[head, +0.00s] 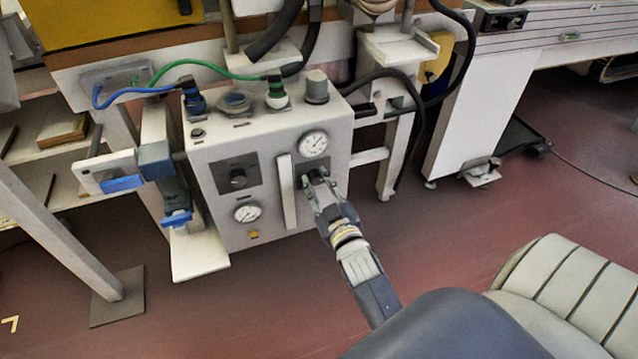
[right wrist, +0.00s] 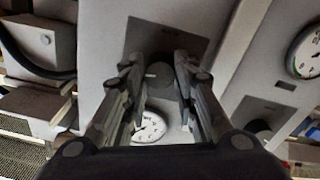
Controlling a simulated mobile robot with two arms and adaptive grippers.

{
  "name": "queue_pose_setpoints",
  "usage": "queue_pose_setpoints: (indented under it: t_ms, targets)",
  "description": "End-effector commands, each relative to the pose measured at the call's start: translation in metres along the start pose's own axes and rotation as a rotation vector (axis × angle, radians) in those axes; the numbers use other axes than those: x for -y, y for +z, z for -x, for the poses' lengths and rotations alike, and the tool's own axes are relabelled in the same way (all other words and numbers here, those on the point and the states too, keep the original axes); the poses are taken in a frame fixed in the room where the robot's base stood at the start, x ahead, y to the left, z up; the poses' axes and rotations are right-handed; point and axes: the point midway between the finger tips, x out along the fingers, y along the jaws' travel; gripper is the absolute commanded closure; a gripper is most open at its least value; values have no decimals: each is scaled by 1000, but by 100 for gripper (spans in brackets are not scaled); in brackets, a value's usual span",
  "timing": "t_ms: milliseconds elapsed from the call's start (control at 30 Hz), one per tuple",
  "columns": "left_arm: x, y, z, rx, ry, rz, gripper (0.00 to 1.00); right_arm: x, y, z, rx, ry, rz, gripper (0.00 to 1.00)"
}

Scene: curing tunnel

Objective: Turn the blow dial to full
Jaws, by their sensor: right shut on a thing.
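A pale control box (head: 212,150) stands left of centre in the head view, with two dark dial panels and two round gauges. My right gripper (head: 316,183) reaches its right-hand panel, just below the upper gauge (head: 313,143). In the right wrist view, the fingers of my right gripper (right wrist: 159,82) are shut around a round dark dial (right wrist: 158,74) on a dark plate (right wrist: 168,37). The fingers hide most of this dial in the head view. I cannot read its label or setting. The other dial (head: 238,177) stands free on the left panel. My left gripper is out of view.
A pale vertical bar (head: 286,191) stands out from the box just left of my right gripper. The lower gauge (head: 246,212) is at lower left. Blue (head: 135,92) and green (head: 205,64) hoses run above the box. Red floor (head: 440,215) is open to the right.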

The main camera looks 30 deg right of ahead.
Motion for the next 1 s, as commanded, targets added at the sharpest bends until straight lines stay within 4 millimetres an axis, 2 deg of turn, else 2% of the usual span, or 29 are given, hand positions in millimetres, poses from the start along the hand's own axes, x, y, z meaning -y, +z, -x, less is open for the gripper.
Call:
queue_pose_setpoints:
  t_ms: [167, 200, 267, 667, 767, 1000]
  targets:
    - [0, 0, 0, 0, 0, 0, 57, 0, 1, 0, 1, 1, -2, 97]
    - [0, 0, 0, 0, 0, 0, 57, 0, 1, 0, 1, 1, -1, 67]
    - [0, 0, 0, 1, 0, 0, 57, 0, 0, 0, 1, 1, -1, 53]
    - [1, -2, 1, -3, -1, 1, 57, 0, 1, 3, 1, -1, 0, 53]
    - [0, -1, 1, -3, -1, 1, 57, 1, 1, 13, 3, -1, -1, 53]
    - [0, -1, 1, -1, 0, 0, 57, 0, 1, 50, 4, 0, -1, 53]
